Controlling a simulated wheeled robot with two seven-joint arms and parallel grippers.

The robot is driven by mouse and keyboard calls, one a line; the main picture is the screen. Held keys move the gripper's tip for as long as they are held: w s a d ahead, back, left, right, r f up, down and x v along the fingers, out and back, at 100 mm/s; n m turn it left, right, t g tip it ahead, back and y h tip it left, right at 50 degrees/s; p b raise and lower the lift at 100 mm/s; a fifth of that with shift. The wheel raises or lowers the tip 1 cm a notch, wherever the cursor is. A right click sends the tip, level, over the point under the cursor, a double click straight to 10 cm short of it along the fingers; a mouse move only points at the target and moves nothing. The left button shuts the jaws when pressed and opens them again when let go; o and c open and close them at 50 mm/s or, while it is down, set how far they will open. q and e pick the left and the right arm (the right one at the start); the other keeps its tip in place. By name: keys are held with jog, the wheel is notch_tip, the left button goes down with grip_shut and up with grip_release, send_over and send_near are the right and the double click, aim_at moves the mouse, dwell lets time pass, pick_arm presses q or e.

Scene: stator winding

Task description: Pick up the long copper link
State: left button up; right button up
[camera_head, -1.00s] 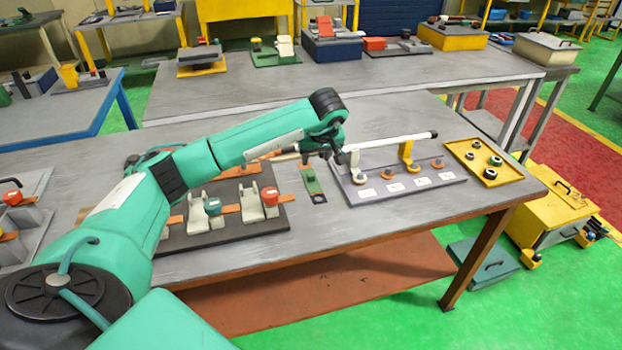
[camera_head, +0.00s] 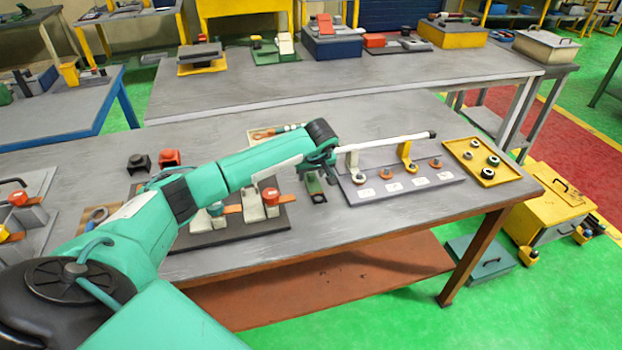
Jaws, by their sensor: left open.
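My left gripper (camera_head: 328,172) points down over the table, open, just left of the grey rack board and above a small green block (camera_head: 316,190). It is small and partly hidden by its wrist, and I see nothing held in it. Orange copper-coloured strips show on the dark fixture board (camera_head: 240,232), one (camera_head: 233,209) between its pale clamps. I cannot tell which of these is the long copper link. My left arm covers part of the fixture. My right gripper is not in view.
A white rod (camera_head: 385,144) lies across a white and a yellow post on the grey rack board (camera_head: 440,179). A yellow tray (camera_head: 487,180) with several rings sits to its right. Black and red blocks (camera_head: 168,158) stand behind my arm. The table's front strip is clear.

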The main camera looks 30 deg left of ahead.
pick_arm(q)
grip_shut()
jog(key=shift+r, duration=0.1)
